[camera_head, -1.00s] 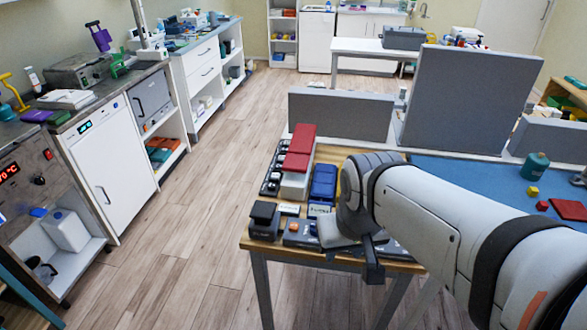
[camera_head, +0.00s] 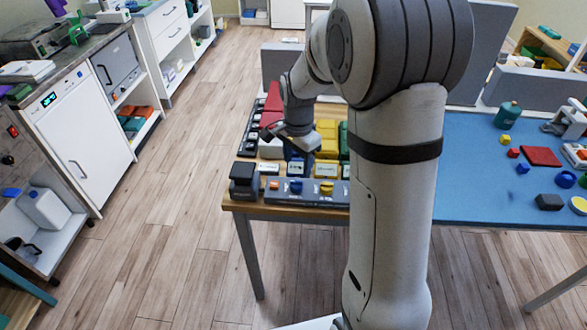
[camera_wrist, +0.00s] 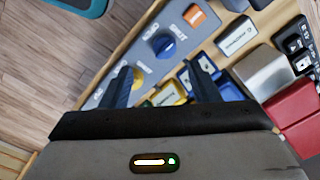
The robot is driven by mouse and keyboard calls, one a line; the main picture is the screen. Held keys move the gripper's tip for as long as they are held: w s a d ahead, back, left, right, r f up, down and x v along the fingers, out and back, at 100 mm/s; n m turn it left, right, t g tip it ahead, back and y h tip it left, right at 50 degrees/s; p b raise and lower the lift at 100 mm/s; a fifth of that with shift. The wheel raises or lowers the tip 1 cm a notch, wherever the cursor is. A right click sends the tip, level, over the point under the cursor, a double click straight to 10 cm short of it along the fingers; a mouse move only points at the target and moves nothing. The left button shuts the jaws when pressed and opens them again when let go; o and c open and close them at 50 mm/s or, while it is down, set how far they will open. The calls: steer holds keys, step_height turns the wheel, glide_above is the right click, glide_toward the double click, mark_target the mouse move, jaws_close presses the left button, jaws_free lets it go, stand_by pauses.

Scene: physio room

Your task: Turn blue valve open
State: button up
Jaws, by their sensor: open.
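The blue valve (camera_head: 296,187) is a round blue knob on a grey panel (camera_head: 309,199) at the table's front edge, between an orange knob (camera_head: 273,184) and a yellow knob (camera_head: 326,188). In the wrist view the blue valve (camera_wrist: 163,43) sits on the tilted-looking panel, with lettering beside it that reads OPEN and SHUT. Its exact pointer direction is too small to tell. My gripper (camera_wrist: 157,68) is open and empty, its two fingers spread and pointing toward the panel. In the head view my gripper (camera_head: 290,134) is above and behind the panel, apart from the valve.
A dark block (camera_head: 244,180) stands left of the panel. Red, yellow and blue boxes stand close behind it, including a red box (camera_wrist: 294,118). A blue mat (camera_head: 470,170) with small objects lies at the right. The wooden floor at front left is clear.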

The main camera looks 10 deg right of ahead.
mark_target(296, 182)
steer(key=shift+w+f+m, duration=0.3)
steer(key=shift+w+f, duration=0.1)
steer(key=shift+f, duration=0.4)
step_height(296, 182, down, 7)
steer(key=shift+f, duration=0.1)
